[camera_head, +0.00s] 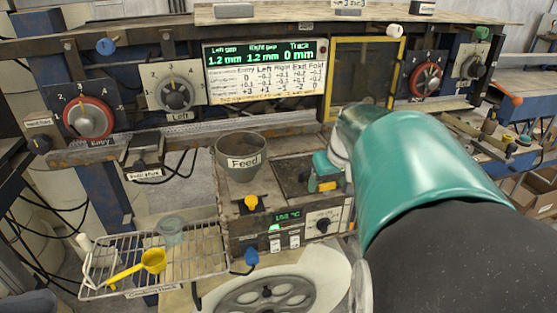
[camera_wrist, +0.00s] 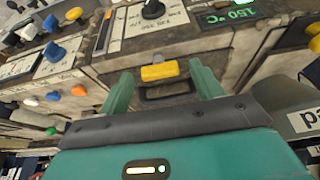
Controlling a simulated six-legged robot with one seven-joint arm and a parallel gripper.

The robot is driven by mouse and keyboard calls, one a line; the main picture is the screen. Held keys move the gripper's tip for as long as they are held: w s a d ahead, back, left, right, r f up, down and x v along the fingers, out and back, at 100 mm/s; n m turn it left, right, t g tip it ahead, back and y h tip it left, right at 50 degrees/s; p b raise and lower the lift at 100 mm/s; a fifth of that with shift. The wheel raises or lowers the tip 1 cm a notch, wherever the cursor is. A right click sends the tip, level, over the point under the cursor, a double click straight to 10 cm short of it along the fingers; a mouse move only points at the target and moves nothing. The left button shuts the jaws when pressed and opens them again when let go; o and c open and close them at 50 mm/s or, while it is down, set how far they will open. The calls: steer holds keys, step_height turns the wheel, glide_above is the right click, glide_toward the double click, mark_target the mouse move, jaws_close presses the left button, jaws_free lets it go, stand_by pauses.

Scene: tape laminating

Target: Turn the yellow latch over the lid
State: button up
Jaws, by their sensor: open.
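The yellow latch (camera_wrist: 160,71) is a short bar at the machine's edge, in front of a dark loop handle (camera_wrist: 165,92) in the wrist view. In the head view the latch (camera_head: 327,186) shows small beside my teal gripper (camera_head: 322,172). My gripper (camera_wrist: 161,74) is open, with one finger on each side of the latch, and a gap shows on both sides. Nothing is held. The dark lid (camera_head: 288,176) lies on the machine top; my arm hides its right part. I cannot tell whether the latch reaches over the lid.
The Feed hopper (camera_head: 241,158) stands left of the lid. A wire rack (camera_head: 200,262) with a yellow scoop (camera_head: 152,261) is lower left. A yellow-framed panel (camera_head: 363,42) stands behind.

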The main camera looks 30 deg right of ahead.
steer(key=shift+f, duration=0.1)
steer(key=c, duration=1)
steer(key=shift+m, duration=0.4)
steer(key=m, duration=0.1)
steer(key=m+h, duration=0.1)
steer(key=m, duration=0.1)
steer(key=shift+w+a+g+h, duration=0.15)
steer(key=shift+a+g+h, duration=0.05)
steer(key=shift+g+h, duration=0.1)
steer(key=m+g+h, duration=0.1)
steer(key=m, duration=0.4)
steer(key=shift+w+a, duration=0.1)
steer(key=shift+w, duration=0.05)
steer(key=m+g, duration=0.1)
steer(key=m, duration=0.1)
steer(key=m+g, duration=0.1)
steer(key=m, duration=0.1)
steer(key=shift+w+m+h, duration=0.2)
steer(key=shift+m+h, duration=0.1)
steer(key=shift+h, duration=0.1)
steer(key=m+g, duration=0.1)
steer(key=m, duration=0.3)
steer(key=shift+w+m+g, duration=0.15)
steer(key=shift+m+g, duration=0.15)
steer(key=shift+g, duration=0.1)
